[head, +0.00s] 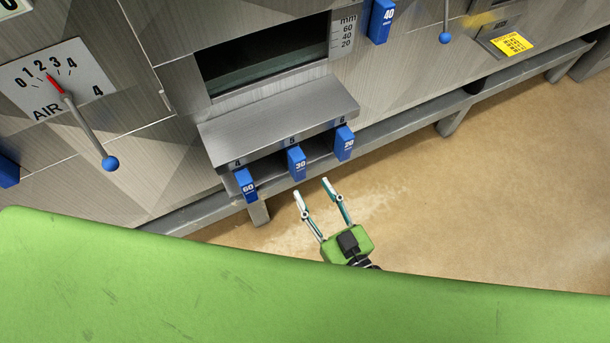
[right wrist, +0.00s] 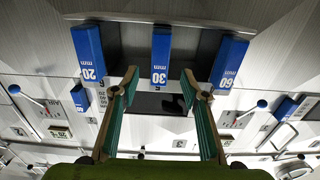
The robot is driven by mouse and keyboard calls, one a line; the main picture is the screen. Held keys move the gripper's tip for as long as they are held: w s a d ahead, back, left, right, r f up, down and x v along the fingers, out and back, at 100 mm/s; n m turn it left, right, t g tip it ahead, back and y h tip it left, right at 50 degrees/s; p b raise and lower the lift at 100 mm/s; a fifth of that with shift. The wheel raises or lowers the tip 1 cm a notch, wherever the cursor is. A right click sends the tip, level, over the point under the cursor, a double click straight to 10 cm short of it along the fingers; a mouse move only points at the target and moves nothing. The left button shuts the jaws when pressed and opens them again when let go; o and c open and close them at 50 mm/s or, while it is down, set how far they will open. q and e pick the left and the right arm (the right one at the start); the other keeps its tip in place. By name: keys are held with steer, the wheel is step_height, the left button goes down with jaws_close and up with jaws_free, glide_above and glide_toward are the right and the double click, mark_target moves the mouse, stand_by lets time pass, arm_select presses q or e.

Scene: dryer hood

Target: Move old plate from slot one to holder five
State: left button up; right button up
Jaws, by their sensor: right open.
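Holder five, under the label 5 (head: 292,141), has a blue 30 mm plate (head: 297,163) standing in it. I cannot read which slot is slot one; a blue 40 plate (head: 381,20) sits in the machine's upper face. My right gripper (head: 313,189) is open and empty, its fingers pointing at the holder row, just below and right of the 30 plate. In the right wrist view the 30 plate (right wrist: 160,55) appears between and beyond the fingertips (right wrist: 159,76), apart from them. My left gripper is not in view.
A blue 60 plate (head: 245,185) stands at holder four and a blue 20 plate (head: 344,143) at holder six. A steel ledge (head: 275,114) overhangs the holders. Blue-knobbed levers (head: 110,163) stick out from the machine. The tan floor (head: 480,190) is clear.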

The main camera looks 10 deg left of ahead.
steer(key=shift+v, duration=2.05)
